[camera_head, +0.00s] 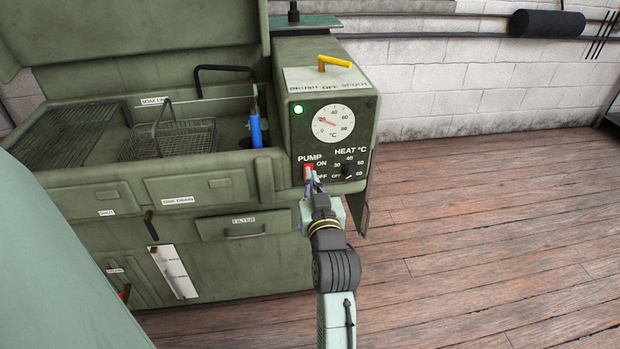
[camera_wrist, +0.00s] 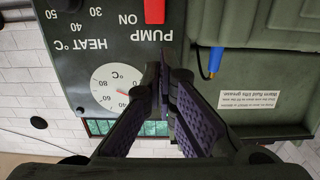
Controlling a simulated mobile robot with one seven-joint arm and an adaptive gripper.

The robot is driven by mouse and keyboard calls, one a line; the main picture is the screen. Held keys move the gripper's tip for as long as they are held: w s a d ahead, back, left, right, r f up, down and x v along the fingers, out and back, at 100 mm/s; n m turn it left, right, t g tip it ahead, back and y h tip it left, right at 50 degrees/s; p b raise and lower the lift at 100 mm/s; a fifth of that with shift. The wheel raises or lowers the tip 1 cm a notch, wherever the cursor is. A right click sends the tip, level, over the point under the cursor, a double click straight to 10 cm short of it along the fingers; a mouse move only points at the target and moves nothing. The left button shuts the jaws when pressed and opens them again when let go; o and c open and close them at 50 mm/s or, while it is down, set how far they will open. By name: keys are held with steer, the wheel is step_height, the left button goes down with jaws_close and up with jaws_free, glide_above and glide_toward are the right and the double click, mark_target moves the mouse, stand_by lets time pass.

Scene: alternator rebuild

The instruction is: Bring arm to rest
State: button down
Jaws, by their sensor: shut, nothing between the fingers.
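My gripper (camera_head: 314,184) is shut and empty, in front of the control panel (camera_head: 322,133) of the green parts washer. Its fingertips point at the panel just below the red PUMP switch (camera_head: 309,170); I cannot tell whether they touch it. In the wrist view, which is upside down, my gripper (camera_wrist: 164,72) has its fingertips together and the red switch (camera_wrist: 154,10) lies beyond them, apart in the picture. A green lamp (camera_head: 298,109) glows on the panel. My arm reaches up to the panel from the bottom of the head view.
The washer's basin holds a wire basket (camera_head: 185,140) and a blue-handled brush (camera_head: 255,130). A yellow lever (camera_head: 335,62) stands on the panel box, above the round gauge (camera_head: 333,123). The black HEAT knob (camera_head: 348,172) is right of my gripper. Open wooden floor (camera_head: 490,220) lies to the right.

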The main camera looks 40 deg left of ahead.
steer(key=r+p+v, duration=0.1)
steer(key=p+v, duration=0.1)
steer(key=v, duration=0.4)
steer(key=shift+s+d, duration=0.15)
steer(key=shift+r, duration=0.1)
